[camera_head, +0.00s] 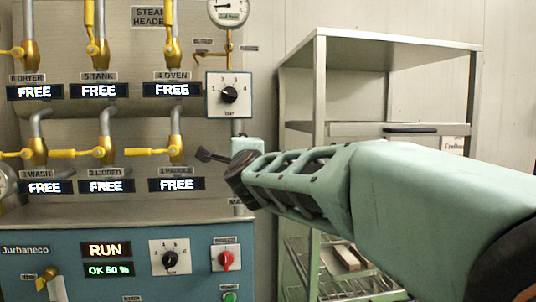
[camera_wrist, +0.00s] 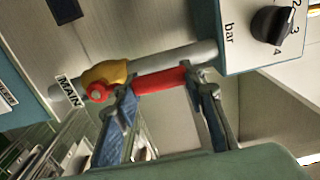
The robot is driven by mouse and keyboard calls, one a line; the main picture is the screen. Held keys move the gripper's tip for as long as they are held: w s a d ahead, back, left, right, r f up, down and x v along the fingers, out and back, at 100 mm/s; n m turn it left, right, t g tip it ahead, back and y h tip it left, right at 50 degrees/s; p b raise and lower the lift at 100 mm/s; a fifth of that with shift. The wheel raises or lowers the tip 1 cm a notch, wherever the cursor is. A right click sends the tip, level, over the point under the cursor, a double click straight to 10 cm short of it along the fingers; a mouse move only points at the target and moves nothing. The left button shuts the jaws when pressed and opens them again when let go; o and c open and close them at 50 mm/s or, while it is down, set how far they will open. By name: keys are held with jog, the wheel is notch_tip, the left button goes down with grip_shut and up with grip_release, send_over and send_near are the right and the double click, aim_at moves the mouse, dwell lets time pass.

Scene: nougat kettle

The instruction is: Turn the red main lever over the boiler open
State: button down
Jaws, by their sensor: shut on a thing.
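The red main lever (camera_wrist: 160,80) shows in the wrist view, running from a red hub on a brass valve body (camera_wrist: 106,74) along a grey pipe (camera_wrist: 198,52). A "MAIN" label (camera_wrist: 70,94) is beside the valve. My gripper (camera_wrist: 157,86) has one finger near each end of the lever's visible red part and is shut on it. The lever lies roughly parallel to the pipe. In the head view my gripper (camera_head: 212,156) reaches the right edge of the panel; my arm hides the main lever there.
A pressure dial box (camera_head: 228,94) is just above my gripper and also shows close in the wrist view (camera_wrist: 262,32). Several yellow-handled valves with "FREE" displays (camera_head: 98,90) are to the left. A metal shelf rack (camera_head: 318,100) stands behind my arm.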

jog(key=shift+r, duration=0.15)
jog(key=c, duration=1.2)
grip_release()
